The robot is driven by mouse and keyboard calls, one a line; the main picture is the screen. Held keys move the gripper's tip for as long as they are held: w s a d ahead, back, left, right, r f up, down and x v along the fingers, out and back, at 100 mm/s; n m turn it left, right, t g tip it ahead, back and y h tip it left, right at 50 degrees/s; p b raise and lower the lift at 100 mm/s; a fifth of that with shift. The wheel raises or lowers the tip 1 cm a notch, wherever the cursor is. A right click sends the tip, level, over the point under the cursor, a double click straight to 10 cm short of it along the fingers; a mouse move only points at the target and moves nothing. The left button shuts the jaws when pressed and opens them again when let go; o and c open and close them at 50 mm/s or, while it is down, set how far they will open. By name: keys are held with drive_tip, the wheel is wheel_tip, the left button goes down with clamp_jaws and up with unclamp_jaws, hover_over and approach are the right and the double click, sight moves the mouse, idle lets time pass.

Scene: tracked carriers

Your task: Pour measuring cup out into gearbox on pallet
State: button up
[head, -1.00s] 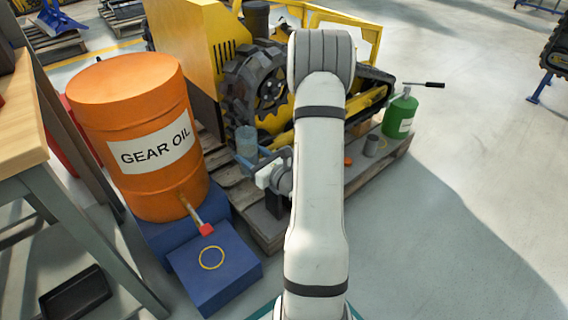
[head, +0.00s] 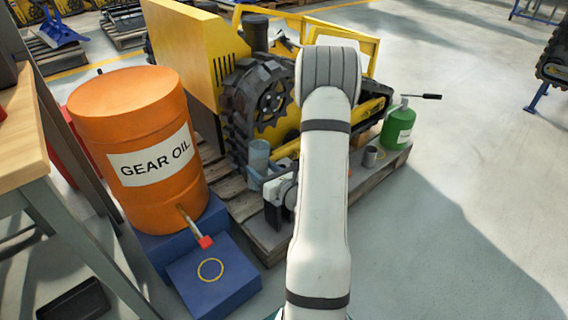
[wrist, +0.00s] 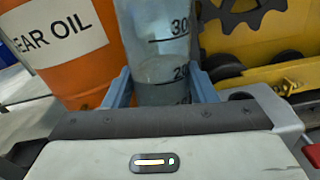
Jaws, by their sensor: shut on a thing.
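The clear measuring cup (head: 259,156) is held upright by my gripper (head: 263,173), in front of the tracked machine's black sprocket. In the wrist view the cup (wrist: 158,30) with its black volume marks stands between the two blue-grey fingers of my gripper (wrist: 163,93), which are shut on it. A liquid surface seems to show near the lower marks. The wooden pallet (head: 246,206) lies below and behind the gripper. I cannot clearly make out the gearbox; my arm covers part of the pallet.
An orange gear oil drum (head: 140,125) with a red-handled tap stands on a blue stand (head: 215,275) at left. The yellow tracked machine (head: 192,60) is behind the cup.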

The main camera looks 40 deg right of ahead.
drive_tip(key=shift+w+d+r+m+g+p, duration=0.15)
drive_tip(key=shift+d+m+p, duration=0.2)
drive_tip(key=shift+m+p, duration=0.65)
drive_tip(key=shift+d+r+m+g+p, duration=0.15)
drive_tip(key=shift+d+m+p, duration=0.2)
drive_tip(key=shift+m+p, duration=0.6)
drive_tip(key=shift+d+f+m+p, duration=0.1)
drive_tip(key=shift+d+m+p, duration=0.4)
drive_tip(key=shift+m+p, duration=0.3)
drive_tip(key=shift+a+f+m+p, duration=0.1)
drive_tip(key=shift+f+m+p, duration=0.2)
drive_tip(key=shift+m, duration=0.45)
drive_tip(key=shift+a+f+m+g+y+p, duration=0.1)
drive_tip(key=shift+f+m+g+y+p, duration=0.15)
drive_tip(key=shift+m, duration=0.35)
drive_tip(key=shift+a+f+m+g+y+p, duration=0.15)
drive_tip(key=shift+m+p, duration=0.2)
drive_tip(key=shift+m, duration=0.25)
drive_tip(key=shift+d+f+m+p, duration=0.1)
drive_tip(key=shift+f+m+p, duration=0.45)
drive_tip(key=shift+m, duration=0.75)
idle(2.0)
